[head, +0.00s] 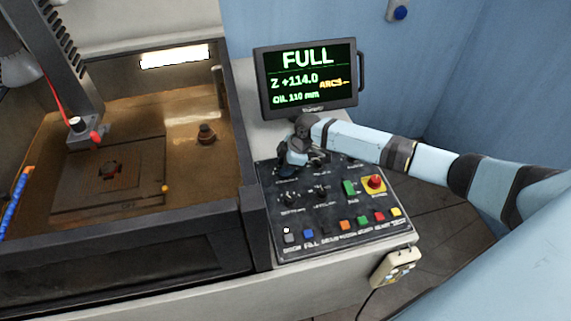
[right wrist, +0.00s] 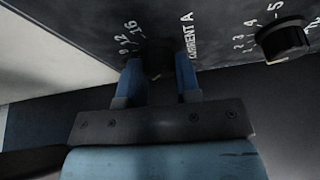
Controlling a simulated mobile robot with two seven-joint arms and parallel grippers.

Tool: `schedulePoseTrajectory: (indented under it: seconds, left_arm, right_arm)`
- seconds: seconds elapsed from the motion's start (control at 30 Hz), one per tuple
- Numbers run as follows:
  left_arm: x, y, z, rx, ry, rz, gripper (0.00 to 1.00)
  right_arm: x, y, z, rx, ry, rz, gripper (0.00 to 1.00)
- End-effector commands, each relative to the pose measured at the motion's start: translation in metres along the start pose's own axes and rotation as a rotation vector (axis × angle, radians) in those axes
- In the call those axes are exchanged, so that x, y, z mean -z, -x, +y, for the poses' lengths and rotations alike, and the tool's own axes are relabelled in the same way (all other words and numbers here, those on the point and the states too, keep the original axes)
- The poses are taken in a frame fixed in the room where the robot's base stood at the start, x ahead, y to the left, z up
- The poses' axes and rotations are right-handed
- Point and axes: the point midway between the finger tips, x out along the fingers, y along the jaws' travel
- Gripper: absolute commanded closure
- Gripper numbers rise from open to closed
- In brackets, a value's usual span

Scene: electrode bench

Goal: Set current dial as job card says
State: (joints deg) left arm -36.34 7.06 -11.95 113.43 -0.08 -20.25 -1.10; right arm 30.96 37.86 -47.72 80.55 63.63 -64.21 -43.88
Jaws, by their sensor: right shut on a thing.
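My right gripper (head: 289,164) reaches in from the right and is over the upper left of the black control panel (head: 332,226). In the right wrist view its two blue fingers (right wrist: 159,68) are shut on the dark current dial (right wrist: 157,62), beside the lettering "CURRENT A". The figures 12 and 16 show next to the left finger. The dial is mostly hidden by the fingers, and its pointer cannot be read. In the head view the gripper covers it. I see no job card. My left gripper is not in view.
Another black knob (right wrist: 283,39) is to the right in the wrist view. The panel has several coloured buttons and a red stop button (head: 375,182). A screen (head: 307,78) reading "FULL" stands behind. The open tank (head: 243,125) is at left; a pendant (head: 395,268) hangs at the front.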

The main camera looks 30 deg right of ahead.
Motion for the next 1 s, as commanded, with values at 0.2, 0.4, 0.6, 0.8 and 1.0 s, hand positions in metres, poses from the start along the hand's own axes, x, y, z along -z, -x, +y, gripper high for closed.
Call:
schedulePoseTrajectory:
  seconds: [0.2,0.4,0.6,0.8,1.0]
  left_arm:
    - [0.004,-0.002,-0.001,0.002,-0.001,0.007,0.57]
    - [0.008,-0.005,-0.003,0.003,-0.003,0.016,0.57]
    - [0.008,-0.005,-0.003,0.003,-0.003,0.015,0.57]
    - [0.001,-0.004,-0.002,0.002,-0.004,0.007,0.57]
    - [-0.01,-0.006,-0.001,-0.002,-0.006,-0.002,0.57]
  right_arm:
    - [0.0,0.001,0.001,-0.002,0.0,0.001,0.93]
    - [0.0,0.001,0.001,-0.002,0.001,0.001,0.45]
    - [0.0,0.0,0.0,-0.001,0.001,0.0,0.45]
    - [0.0,0.012,0.001,-0.002,0.001,0.001,0.45]
    - [-0.001,0.052,0.001,-0.004,0.002,0.0,0.45]
